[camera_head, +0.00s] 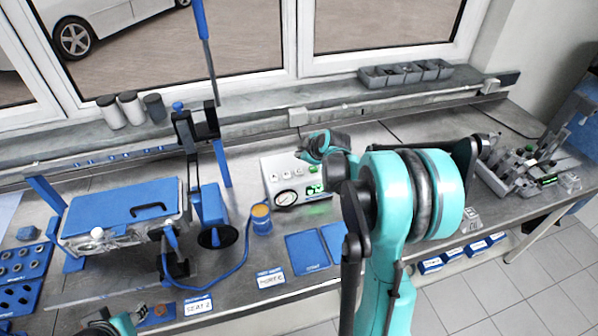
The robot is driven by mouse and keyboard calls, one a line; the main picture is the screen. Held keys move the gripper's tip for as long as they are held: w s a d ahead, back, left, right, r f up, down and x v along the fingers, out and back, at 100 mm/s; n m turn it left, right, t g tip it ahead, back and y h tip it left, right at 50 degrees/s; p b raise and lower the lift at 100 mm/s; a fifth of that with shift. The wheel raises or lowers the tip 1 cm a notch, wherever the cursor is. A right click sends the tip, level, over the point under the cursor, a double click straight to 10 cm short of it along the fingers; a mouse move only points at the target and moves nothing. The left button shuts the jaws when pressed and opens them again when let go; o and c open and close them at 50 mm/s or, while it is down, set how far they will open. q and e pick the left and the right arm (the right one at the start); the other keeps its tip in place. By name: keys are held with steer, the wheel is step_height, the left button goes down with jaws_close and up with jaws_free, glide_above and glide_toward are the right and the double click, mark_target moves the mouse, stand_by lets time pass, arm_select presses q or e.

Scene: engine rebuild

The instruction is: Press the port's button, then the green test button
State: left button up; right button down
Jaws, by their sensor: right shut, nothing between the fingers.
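A white test box (268,180) with a round gauge (287,198), a lit green display (314,187) and a row of small buttons or knobs stands on the bench in the middle. I cannot make out which is the green test button. My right gripper (306,157) is shut and empty at the box's back right, partly hidden by my teal wrist. Whether it touches the box I cannot tell. A blue hose (238,262) runs from a blue-topped engine part (125,207) towards an orange-topped canister (261,219). The port's button is not clear. Part of my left gripper (100,322) shows at the bottom left edge.
Blue mats (306,252) lie in front of the test box, beside small label cards (270,278). A blue clamp stand (205,170) rises left of the box. A grey bin tray (405,74) sits on the sill. A metal fixture (520,165) stands at the right. My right arm hides the middle right bench.

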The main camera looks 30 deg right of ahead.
mark_target(315, 170)
stand_by(0.7)
steer(key=m, duration=0.4)
steer(key=shift+s+d+r, duration=0.1)
steer(key=shift+d+r, duration=0.15)
steer(key=shift+d, duration=0.1)
steer(key=d+r+m+p, duration=0.1)
steer(key=m, duration=0.9)
steer(key=d+r+m+p, duration=0.1)
steer(key=d+m, duration=0.1)
steer(key=m, duration=0.9)
steer(key=s+d+r+m+p, duration=0.1)
steer(key=m, duration=1)
steer(key=shift+d+r, duration=0.15)
steer(key=shift+d, duration=0.1)
step_height(315, 170, down, 9)
steer(key=b, duration=0.6)
steer(key=shift+r, duration=0.1)
